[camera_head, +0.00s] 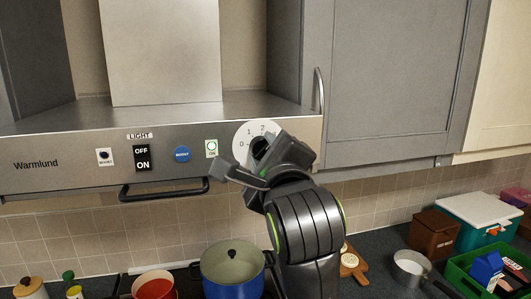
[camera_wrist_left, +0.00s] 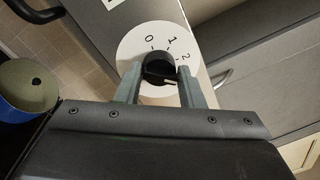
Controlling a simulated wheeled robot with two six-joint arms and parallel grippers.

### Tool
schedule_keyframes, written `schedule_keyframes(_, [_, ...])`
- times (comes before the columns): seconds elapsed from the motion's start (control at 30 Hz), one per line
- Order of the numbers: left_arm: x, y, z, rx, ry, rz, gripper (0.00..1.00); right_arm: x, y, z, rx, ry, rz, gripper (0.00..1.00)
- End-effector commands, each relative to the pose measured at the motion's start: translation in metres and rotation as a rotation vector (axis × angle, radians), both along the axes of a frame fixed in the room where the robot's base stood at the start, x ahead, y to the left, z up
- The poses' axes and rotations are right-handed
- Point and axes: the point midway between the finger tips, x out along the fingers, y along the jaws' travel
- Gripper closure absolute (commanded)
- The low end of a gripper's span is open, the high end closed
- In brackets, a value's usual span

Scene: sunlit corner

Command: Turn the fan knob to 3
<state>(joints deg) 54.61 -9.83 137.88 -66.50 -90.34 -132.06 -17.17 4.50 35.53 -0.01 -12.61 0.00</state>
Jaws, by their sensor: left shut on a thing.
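The round white fan dial (camera_head: 243,131) is at the right end of the range hood's front panel, with 0, 1 and 2 readable in the head view. Its black knob (camera_head: 260,146) is partly covered by my left gripper (camera_head: 249,168). In the wrist view my left gripper (camera_wrist_left: 158,87) has one finger on each side of the black knob (camera_wrist_left: 158,68) and is shut on it. The knob's white mark points right, past the 2 on the dial (camera_wrist_left: 129,48). Any number by the mark is hidden behind the right finger. My right gripper is not in view.
The hood panel also has a light switch (camera_head: 142,158), a blue button (camera_head: 182,154) and a bar handle (camera_head: 163,189). A blue pot (camera_head: 232,272) and red pot (camera_head: 153,285) stand below. A cabinet handle (camera_head: 319,92) is just right of the dial.

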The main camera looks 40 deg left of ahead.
Motion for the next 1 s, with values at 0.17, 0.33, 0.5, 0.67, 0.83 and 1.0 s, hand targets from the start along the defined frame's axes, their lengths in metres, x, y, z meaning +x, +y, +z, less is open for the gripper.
schedule_keyframes(0.17, [-0.0002, 0.0007, -0.0037, 0.061, 0.087, 0.001, 0.88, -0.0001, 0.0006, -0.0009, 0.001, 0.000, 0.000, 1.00])
schedule_keyframes(0.33, [-0.0002, 0.0007, -0.0039, 0.101, 0.136, 0.001, 0.88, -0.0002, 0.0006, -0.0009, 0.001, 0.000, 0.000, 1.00])
schedule_keyframes(0.5, [-0.0001, 0.0007, -0.0040, 0.122, 0.161, 0.001, 0.88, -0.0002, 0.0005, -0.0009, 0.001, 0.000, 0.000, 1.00])
schedule_keyframes(0.67, [-0.0002, 0.0008, -0.0041, 0.129, 0.169, 0.001, 0.88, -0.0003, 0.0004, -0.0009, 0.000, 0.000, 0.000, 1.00])
schedule_keyframes(0.83, [-0.0001, 0.0007, -0.0042, 0.128, 0.169, 0.001, 0.88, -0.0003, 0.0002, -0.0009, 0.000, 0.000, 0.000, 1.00])
schedule_keyframes(1.0, [-0.0002, 0.0006, -0.0040, 0.129, 0.169, 0.001, 0.59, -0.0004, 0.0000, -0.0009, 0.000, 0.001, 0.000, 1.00])
